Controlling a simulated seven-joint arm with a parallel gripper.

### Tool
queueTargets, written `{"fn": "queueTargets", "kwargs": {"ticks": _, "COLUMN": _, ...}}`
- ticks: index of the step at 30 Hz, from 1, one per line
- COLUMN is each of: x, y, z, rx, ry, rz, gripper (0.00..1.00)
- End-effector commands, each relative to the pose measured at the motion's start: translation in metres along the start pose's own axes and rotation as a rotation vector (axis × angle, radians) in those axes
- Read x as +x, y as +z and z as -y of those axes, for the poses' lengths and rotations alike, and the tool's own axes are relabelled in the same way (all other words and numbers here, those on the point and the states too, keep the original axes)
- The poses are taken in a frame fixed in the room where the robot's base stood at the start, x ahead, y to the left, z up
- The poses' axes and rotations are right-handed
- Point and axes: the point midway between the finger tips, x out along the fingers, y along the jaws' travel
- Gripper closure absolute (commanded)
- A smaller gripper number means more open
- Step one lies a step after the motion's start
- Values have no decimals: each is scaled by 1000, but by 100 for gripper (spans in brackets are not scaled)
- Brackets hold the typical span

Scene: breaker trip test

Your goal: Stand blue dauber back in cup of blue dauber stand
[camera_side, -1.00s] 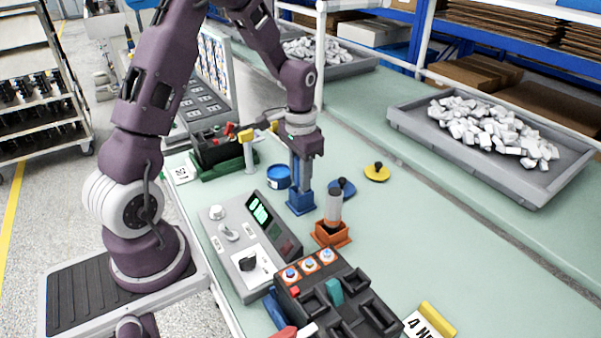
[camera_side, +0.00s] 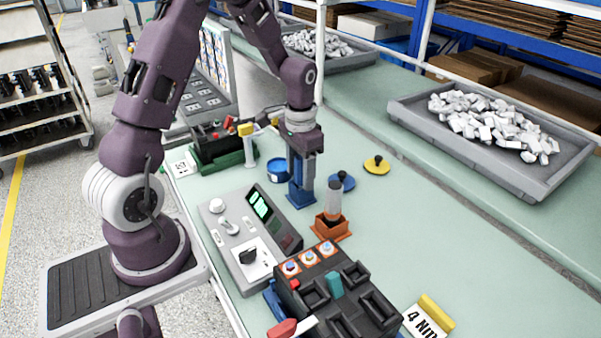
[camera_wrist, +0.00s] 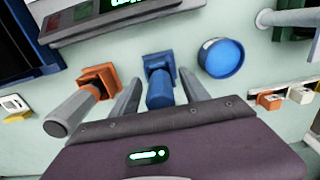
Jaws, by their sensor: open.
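The blue dauber (camera_wrist: 160,92) stands upright, its lower end in the cup of the blue dauber stand (camera_wrist: 158,62). In the side view the stand's square base (camera_side: 300,200) rests flat on the green bench. My gripper (camera_wrist: 161,78) is open, with one grey finger on each side of the dauber. In the wrist view a gap shows between the dauber and each finger. In the side view my gripper (camera_side: 302,180) points down over the stand, and the fingers partly hide the dauber. The cup's inside is hidden.
An orange stand (camera_side: 332,230) with a grey-handled dauber (camera_side: 333,198) is close on the right. A blue tin (camera_side: 277,170) is just left, and a blue knobbed disc (camera_side: 342,182) just right. A grey control box (camera_side: 243,235) stands in front.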

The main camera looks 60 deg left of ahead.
Motion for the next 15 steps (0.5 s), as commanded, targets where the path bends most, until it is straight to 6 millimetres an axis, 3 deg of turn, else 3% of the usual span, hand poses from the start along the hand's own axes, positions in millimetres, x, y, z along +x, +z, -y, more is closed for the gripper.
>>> {"fn": "queueTargets", "kwargs": {"ticks": 9, "x": -59, "y": -1, "z": 0, "rx": 0, "ry": -1, "rz": -4, "gripper": 46}}
{"fn": "queueTargets", "kwargs": {"ticks": 15, "x": -68, "y": 0, "z": 0, "rx": 0, "ry": 0, "rz": -1, "gripper": 46}}
